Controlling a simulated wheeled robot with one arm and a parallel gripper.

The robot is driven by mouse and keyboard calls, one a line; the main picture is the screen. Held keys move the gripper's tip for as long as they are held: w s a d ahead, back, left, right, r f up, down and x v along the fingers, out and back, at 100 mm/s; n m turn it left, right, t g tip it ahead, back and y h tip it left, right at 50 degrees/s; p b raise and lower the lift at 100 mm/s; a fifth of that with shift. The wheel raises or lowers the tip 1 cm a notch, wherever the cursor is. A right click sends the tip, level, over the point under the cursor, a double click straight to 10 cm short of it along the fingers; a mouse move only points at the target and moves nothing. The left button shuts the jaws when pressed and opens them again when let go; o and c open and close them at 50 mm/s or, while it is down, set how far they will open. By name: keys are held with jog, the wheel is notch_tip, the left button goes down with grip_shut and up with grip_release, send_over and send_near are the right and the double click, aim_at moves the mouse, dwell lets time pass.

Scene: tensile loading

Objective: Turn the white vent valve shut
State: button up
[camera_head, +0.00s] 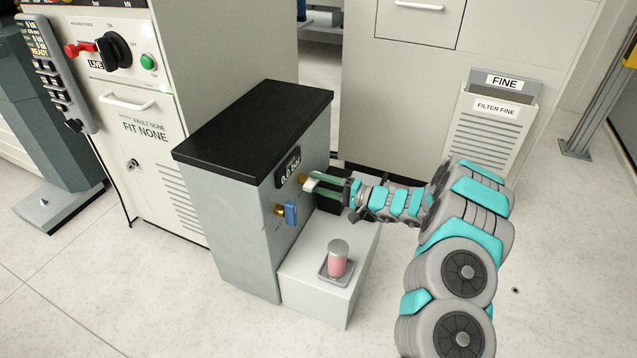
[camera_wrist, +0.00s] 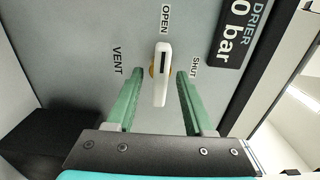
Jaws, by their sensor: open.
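The white vent valve (camera_wrist: 161,75) sits on the grey panel of the drier cabinet in the wrist view, a white lever with a dark slot over a brass stem. Its long side runs up the picture, with its upper end toward the OPEN label (camera_wrist: 165,19). The SHUT label (camera_wrist: 194,67) is to its right, the VENT label (camera_wrist: 118,60) to its left. My gripper (camera_wrist: 159,80) is open, its green fingers on either side of the lever with visible gaps. In the head view, the lever (camera_head: 310,185) shows small at my gripper's fingertips (camera_head: 313,182).
A pressure display (camera_head: 288,167) is above the valve, and a blue-handled valve (camera_head: 290,213) lower on the same panel. A pink container with a grey lid (camera_head: 338,259) stands on a white block (camera_head: 316,301) below my arm. A FINE filter bin (camera_head: 487,132) is behind right.

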jog(key=shift+a, duration=0.1)
grip_shut()
dwell(0.4)
